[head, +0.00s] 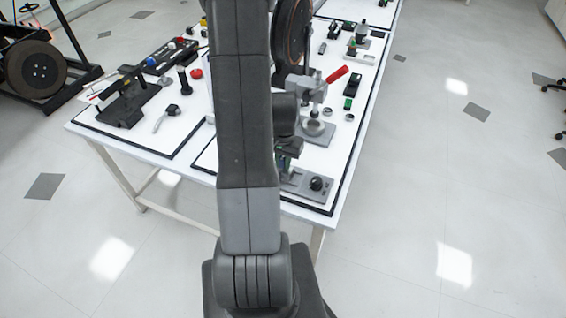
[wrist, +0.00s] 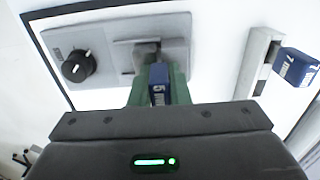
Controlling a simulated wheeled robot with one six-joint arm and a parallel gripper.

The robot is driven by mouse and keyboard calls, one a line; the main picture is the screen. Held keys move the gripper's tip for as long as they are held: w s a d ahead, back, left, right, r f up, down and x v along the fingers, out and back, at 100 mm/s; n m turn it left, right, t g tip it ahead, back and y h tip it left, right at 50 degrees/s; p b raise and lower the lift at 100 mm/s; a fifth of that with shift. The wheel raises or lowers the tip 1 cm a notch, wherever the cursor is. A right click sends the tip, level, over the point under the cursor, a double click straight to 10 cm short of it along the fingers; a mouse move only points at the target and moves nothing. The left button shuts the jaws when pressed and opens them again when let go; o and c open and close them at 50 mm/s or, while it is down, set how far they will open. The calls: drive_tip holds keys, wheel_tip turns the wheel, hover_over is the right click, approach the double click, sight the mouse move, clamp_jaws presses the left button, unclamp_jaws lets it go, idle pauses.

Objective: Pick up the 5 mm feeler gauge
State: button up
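The 5 mm feeler gauge (wrist: 159,86) has a blue handle marked 5 in the wrist view. It sits between the two green fingers of my gripper (wrist: 160,78). The fingers lie close against both sides of the handle, with no clear gap, so my gripper looks shut on it. The gauge is over the slotted part of a grey plate (wrist: 112,57); its lower end is hidden, so I cannot tell whether it touches the plate. In the head view my arm hides most of the gripper and the gauge.
A black knob (wrist: 78,66) stands on the grey plate. A blue 7 mm gauge (wrist: 296,67) is at a pale holder (wrist: 258,62) on the right. In the head view, a press with a red handle (head: 337,74) stands behind the plate on the white table (head: 345,150).

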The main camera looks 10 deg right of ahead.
clamp_jaws()
drive_tip(key=shift+r, duration=0.15)
